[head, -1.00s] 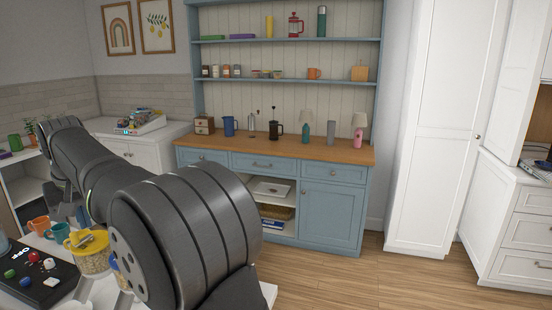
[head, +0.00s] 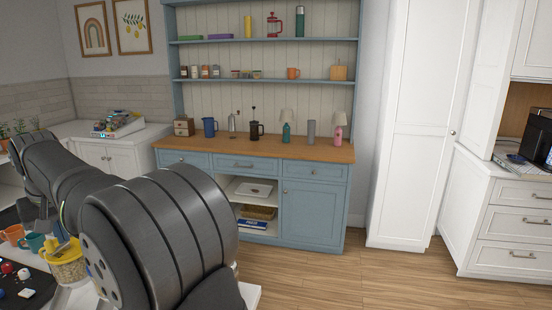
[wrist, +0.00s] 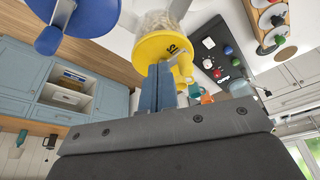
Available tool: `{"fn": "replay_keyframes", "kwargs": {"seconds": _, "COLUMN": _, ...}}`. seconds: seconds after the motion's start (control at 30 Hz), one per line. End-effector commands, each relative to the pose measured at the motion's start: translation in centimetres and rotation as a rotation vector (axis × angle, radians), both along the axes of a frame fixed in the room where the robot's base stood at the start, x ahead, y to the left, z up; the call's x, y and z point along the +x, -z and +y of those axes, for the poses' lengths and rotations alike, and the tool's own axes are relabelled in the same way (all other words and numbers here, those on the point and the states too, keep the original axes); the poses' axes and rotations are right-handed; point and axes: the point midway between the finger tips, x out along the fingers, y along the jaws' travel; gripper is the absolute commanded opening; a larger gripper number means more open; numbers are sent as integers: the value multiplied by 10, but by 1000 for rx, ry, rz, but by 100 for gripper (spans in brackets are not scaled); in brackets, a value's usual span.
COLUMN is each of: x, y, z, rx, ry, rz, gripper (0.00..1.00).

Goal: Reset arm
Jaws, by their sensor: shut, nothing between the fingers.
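My gripper (wrist: 158,88) shows in the wrist view with its blue-grey fingers together and nothing between them. A yellow-lidded jar (wrist: 150,48) with pale contents lies just beyond the fingertips in that view; whether they touch it I cannot tell. The same jar (head: 68,270) stands at the lower left in the head view, partly hidden by my arm. In the head view my arm fills the lower left, and the fingers are hard to make out.
A teal mug (head: 33,242) and an orange mug (head: 13,234) stand near the jar. A black board (wrist: 222,55) holds small coloured pieces. A blue lidded container (wrist: 85,15) is close by. A blue hutch (head: 312,212) stands behind; the wooden floor (head: 345,285) at right is clear.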

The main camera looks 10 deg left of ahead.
Motion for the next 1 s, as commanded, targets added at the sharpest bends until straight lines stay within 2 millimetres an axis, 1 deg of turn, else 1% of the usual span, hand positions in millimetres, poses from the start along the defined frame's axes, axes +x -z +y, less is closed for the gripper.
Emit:
{"fn": "replay_keyframes", "kwargs": {"seconds": 0.03, "x": 0, "y": 8, "z": -1, "rx": -2, "ry": 0, "rz": 1, "gripper": 0}}
{"fn": "replay_keyframes", "kwargs": {"seconds": 0.1, "x": 0, "y": 17, "z": 0, "rx": -2, "ry": 0, "rz": 1, "gripper": 0}}
{"fn": "replay_keyframes", "kwargs": {"seconds": 0.27, "x": 0, "y": 31, "z": 0, "rx": 0, "ry": 0, "rz": 0, "gripper": 0}}
{"fn": "replay_keyframes", "kwargs": {"seconds": 0.63, "x": -3, "y": 30, "z": 2, "rx": 1, "ry": 0, "rz": -1, "gripper": 0}}
{"fn": "replay_keyframes", "kwargs": {"seconds": 0.73, "x": -2, "y": 28, "z": 2, "rx": 2, "ry": 1, "rz": -1, "gripper": 0}}
{"fn": "replay_keyframes", "kwargs": {"seconds": 0.83, "x": 1, "y": 20, "z": 0, "rx": 2, "ry": 1, "rz": -1, "gripper": 0}}
{"fn": "replay_keyframes", "kwargs": {"seconds": 0.97, "x": 0, "y": 1, "z": 1, "rx": 3, "ry": 0, "rz": -2, "gripper": 0}}
{"fn": "replay_keyframes", "kwargs": {"seconds": 1.0, "x": 0, "y": -6, "z": 1, "rx": 3, "ry": 0, "rz": -2, "gripper": 0}}
